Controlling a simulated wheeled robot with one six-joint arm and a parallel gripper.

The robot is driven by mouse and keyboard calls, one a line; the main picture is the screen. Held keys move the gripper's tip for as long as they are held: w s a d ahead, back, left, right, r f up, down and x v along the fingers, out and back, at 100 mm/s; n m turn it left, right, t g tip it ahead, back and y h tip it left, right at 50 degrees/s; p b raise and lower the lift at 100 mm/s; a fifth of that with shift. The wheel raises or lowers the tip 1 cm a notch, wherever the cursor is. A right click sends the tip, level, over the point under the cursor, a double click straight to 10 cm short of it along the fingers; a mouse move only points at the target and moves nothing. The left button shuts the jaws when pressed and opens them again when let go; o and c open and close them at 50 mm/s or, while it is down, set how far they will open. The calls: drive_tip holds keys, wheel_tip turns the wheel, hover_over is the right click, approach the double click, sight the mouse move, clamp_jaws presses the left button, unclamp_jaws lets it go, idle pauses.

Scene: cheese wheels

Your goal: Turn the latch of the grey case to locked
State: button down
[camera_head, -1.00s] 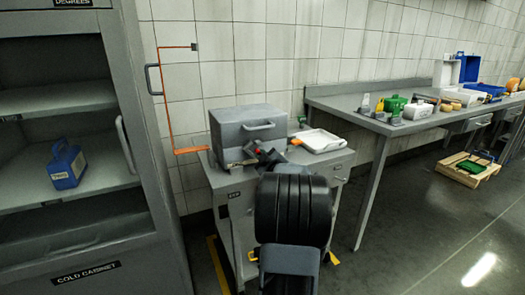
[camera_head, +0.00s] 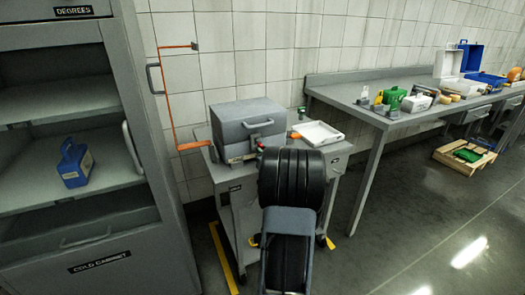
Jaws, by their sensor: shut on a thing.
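The grey case (camera_head: 248,118) sits on top of the grey trolley, with its lid down and a handle on its front. At its lower right front is the small latch (camera_head: 260,148), with red and green showing; its exact turn is too small to tell. My gripper (camera_head: 256,157) is at this front right corner, shut on the latch. Most of the gripper is hidden behind my black arm link, so the fingertips do not show clearly.
A white tray (camera_head: 318,134) lies on the trolley (camera_head: 236,190) right of the case. The open cold cabinet (camera_head: 100,262) stands at left with a blue container (camera_head: 75,163). A long bench (camera_head: 352,98) with several items is at right. Floor is clear at front right.

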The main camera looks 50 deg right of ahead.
idle(0.6)
drive_tip(key=c, duration=1.1)
unclamp_jaws()
drive_tip(key=shift+s, duration=0.1)
drive_tip(key=shift+p+v, duration=0.65)
drive_tip(key=shift+v, duration=6.15)
drive_tip(key=shift+f, duration=0.15)
